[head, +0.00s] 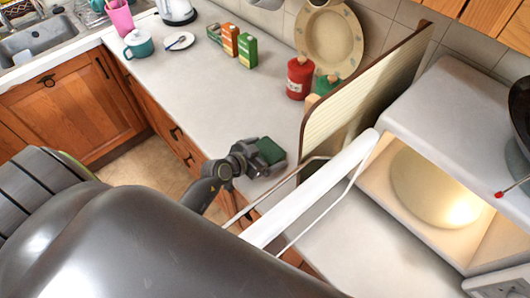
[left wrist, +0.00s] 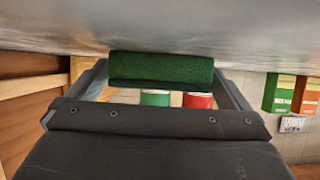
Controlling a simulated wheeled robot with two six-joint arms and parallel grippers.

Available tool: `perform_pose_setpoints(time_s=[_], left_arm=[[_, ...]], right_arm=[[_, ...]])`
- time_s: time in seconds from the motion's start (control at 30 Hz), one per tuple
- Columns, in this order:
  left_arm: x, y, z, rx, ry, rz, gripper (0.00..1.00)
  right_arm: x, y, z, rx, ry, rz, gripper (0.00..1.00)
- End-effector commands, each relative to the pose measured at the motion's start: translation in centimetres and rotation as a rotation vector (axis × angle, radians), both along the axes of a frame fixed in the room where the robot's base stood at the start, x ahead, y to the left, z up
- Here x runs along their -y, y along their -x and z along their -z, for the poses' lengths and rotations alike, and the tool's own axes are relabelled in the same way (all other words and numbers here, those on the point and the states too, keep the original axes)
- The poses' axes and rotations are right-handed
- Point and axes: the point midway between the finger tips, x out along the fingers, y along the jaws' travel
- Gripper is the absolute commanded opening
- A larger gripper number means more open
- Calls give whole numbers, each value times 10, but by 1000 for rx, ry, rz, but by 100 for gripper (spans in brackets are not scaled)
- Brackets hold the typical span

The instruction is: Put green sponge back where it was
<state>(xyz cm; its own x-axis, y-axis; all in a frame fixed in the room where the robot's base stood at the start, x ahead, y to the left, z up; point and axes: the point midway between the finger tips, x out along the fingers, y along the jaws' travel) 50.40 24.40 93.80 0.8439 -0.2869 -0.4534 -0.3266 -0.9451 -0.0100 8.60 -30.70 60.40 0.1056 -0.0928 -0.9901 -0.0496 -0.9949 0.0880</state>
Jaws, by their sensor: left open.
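The green sponge (head: 270,151) lies on the grey counter near its front edge, in the middle of the head view. In the left wrist view, which shows the counter upside down along the top, the sponge (left wrist: 160,69) sits between the two fingers, with a small gap visible at each side. My left gripper (head: 262,160) is at the sponge, low over the counter; it is open around it, and the fingers (left wrist: 160,85) do not appear to press on it. My right gripper is not in view.
A microwave (head: 455,100) with a lit inside stands at right, its white door (head: 308,195) swung open close beside my left gripper. A ribbed panel (head: 370,85) stands behind. Red canister (head: 299,78), boxes (head: 247,50) and teal pot (head: 138,44) stand farther back. The middle counter is clear.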

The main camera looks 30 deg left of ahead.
Motion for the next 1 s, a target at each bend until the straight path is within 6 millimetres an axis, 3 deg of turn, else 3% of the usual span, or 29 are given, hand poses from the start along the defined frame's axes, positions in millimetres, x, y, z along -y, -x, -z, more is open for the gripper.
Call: perform_pose_setpoints(time_s=[0.17,0.6,1.0], left_arm=[[-6,16,-9,0,-3,-1,100],[-30,87,-47,-1,-3,2,100],[-35,101,-55,1,0,2,100]], right_arm=[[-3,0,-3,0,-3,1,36],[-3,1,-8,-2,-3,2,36],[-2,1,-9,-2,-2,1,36]])
